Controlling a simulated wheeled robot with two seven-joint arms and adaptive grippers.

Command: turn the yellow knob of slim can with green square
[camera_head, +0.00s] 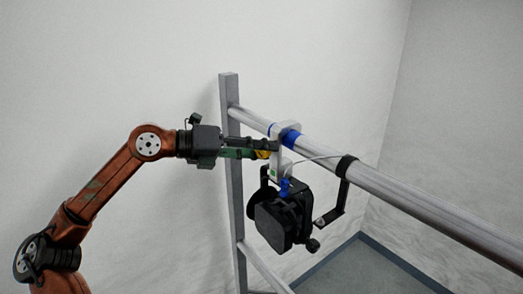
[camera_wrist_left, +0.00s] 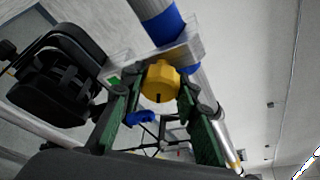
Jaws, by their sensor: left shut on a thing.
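The slim can (camera_head: 283,220) is black and hangs below a metal rail by a silver clamp (camera_head: 284,135). A small green square (camera_head: 275,172) shows on the clamp's lower part, and also in the left wrist view (camera_wrist_left: 113,79). The yellow knob (camera_head: 264,154) sticks out from the clamp's left side. My left gripper (camera_head: 272,149) reaches it from the left. In the left wrist view, the yellow knob (camera_wrist_left: 160,82) sits between the green fingers of my left gripper (camera_wrist_left: 158,92), which is shut on it. My right gripper is in no view.
The metal rail (camera_head: 420,211) runs from the upright post (camera_head: 231,160) toward the lower right. Blue bands (camera_head: 291,138) ring it beside the clamp. A blue knob (camera_head: 285,187) and a black bracket (camera_head: 336,205) are close by. A pale wall stands behind.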

